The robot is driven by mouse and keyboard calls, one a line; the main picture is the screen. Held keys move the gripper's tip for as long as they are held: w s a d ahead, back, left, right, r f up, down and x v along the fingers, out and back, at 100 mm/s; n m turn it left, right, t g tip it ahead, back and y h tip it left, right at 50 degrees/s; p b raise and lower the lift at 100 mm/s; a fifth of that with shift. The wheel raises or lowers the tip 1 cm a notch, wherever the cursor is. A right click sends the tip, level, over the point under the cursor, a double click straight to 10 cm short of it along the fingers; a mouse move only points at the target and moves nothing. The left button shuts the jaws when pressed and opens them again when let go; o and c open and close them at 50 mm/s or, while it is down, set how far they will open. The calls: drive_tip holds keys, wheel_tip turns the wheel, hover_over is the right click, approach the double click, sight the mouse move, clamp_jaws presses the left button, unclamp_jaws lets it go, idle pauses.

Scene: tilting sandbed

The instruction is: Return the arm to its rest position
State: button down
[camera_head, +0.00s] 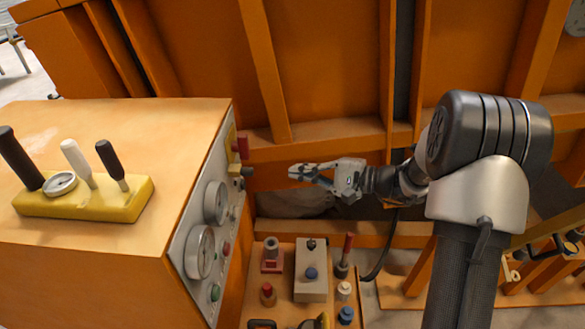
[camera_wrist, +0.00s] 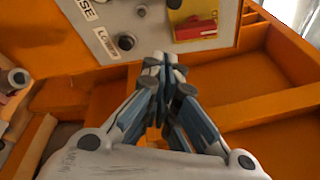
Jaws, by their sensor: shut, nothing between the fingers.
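My gripper (camera_head: 297,173) is at the end of my arm, which reaches in from the right in the head view. The gripper points left toward the side panel (camera_head: 212,215) of the orange cabinet, and a gap shows between them. In the wrist view the fingers of my gripper (camera_wrist: 163,62) come together at their tips, shut and empty. Below the gripper in the head view is a shelf with several knobs and fittings, apart from it.
The cabinet panel carries gauges (camera_head: 200,252), buttons and a red switch (camera_head: 242,146). A yellow block (camera_head: 85,208) with levers stands on the cabinet top. A grey box (camera_head: 311,272) and a red-handled lever (camera_head: 346,250) stand below the gripper. Orange ribbed walls (camera_head: 330,60) rise behind.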

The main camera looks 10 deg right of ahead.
drive_tip(key=shift+w, duration=0.1)
idle(0.3)
drive_tip(key=s+a+r+n+g+h, duration=0.2)
drive_tip(key=s+a+r+n+g, duration=0.15)
drive_tip(key=s, duration=0.55)
drive_tip(key=s+a+r+n+g+h, duration=0.2)
drive_tip(key=s+a+n+g+h, duration=0.15)
drive_tip(key=s, duration=0.55)
drive_tip(key=s+d+n+t+h, duration=0.3)
drive_tip(key=s+d+h, duration=0.5)
drive_tip(key=s, duration=0.6)
drive_tip(key=shift+s+d+r+n+t+h, duration=0.25)
drive_tip(key=shift+s+d+n+t+h, duration=0.15)
drive_tip(key=shift+d, duration=0.7)
drive_tip(key=c, duration=2.3)
unclamp_jaws()
